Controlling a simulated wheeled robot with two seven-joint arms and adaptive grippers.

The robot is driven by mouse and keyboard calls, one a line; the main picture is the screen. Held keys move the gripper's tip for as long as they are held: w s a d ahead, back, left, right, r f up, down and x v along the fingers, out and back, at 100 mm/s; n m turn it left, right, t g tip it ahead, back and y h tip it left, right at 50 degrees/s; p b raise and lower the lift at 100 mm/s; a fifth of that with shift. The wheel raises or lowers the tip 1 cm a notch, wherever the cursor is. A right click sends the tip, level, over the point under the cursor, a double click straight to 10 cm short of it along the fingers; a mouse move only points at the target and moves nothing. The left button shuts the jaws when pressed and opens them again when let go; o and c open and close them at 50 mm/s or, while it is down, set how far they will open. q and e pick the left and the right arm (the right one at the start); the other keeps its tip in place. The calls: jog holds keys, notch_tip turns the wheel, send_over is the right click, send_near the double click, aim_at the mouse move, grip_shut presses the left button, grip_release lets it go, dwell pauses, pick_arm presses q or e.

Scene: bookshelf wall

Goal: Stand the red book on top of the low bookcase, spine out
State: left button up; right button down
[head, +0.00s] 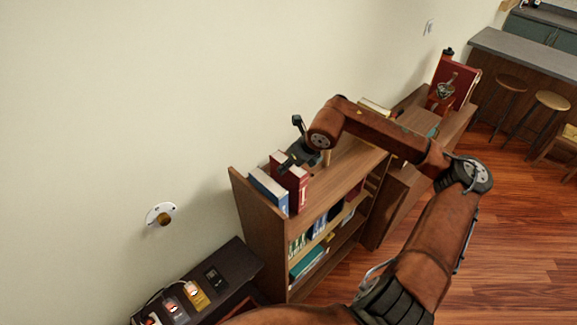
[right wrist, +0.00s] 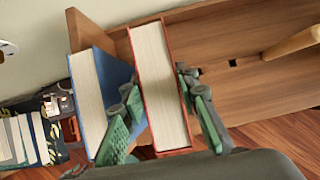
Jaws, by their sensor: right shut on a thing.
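The red book (head: 292,184) stands upright on the top of the low bookcase (head: 343,176), near its left end. Its red spine faces out to the room. A blue book (head: 268,190) stands just left of it. My right gripper (head: 290,164) reaches in from behind and above. In the right wrist view my right gripper (right wrist: 158,112) has one finger on each side of the red book (right wrist: 162,88), with the left finger between it and the blue book (right wrist: 90,88). The book's pale page edges face the camera. My left gripper is out of view.
A dark low cabinet (head: 236,262) stands at the left.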

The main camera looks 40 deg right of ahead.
jog(key=shift+f, duration=0.1)
dwell(0.7)
jog(key=c, duration=1.5)
grip_release()
jog(key=shift+o, duration=0.5)
jog(key=shift+s+f+b, duration=0.1)
jog(key=shift+f+b, duration=0.05)
jog(key=shift+b, duration=0.15)
jog(key=v, duration=1.2)
